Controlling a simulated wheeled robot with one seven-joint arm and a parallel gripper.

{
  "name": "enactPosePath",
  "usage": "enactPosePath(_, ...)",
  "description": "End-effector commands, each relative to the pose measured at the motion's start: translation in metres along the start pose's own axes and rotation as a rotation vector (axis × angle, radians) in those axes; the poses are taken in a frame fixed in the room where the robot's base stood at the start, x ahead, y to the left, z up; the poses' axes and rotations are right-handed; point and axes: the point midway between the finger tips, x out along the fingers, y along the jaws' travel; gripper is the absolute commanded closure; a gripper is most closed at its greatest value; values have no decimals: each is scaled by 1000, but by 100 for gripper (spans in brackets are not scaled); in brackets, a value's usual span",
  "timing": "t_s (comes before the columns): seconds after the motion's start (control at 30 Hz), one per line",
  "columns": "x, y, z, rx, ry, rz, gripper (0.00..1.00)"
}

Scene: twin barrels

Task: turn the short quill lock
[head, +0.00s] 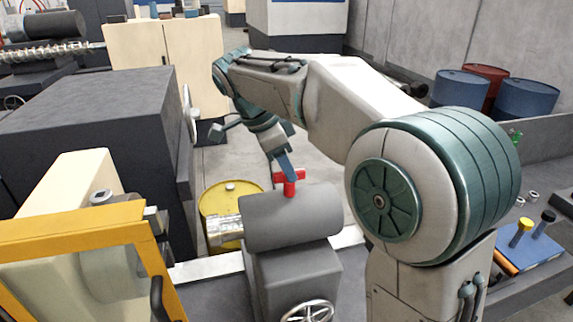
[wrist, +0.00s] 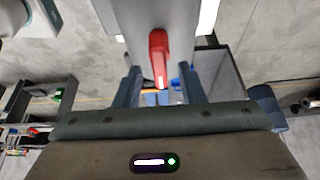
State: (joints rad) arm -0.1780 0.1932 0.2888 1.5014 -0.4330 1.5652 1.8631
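The short quill lock (head: 290,186) is a red T-shaped lever on top of the grey tailstock barrel (head: 292,218). In the wrist view the red lever (wrist: 158,52) points toward me from the grey tailstock body (wrist: 150,15). My gripper (head: 284,170) reaches down to the lever from above and behind. In the wrist view my gripper (wrist: 159,72) is open, with one blue finger on each side of the lever. Gaps show between the lever and both fingers. In the head view a finger hides part of the lever, so contact cannot be told there.
A handwheel (head: 308,311) is on the tailstock's near end. A yellow barrel (head: 222,200) stands behind, at left. A dark grey machine housing (head: 95,120) fills the left. Blue barrels (head: 460,88) and a red one (head: 488,75) stand at right.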

Motion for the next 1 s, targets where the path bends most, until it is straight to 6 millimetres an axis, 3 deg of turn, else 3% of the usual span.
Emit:
enactPosePath(0.4,9,0,0,-1,0,-1,64)
enactPosePath(0.43,9,0,0,-1,0,-1,66)
enactPosePath(0.57,9,0,0,-1,0,-1,100)
enactPosePath(1.0,10,1,1,-55,0,-25,100)
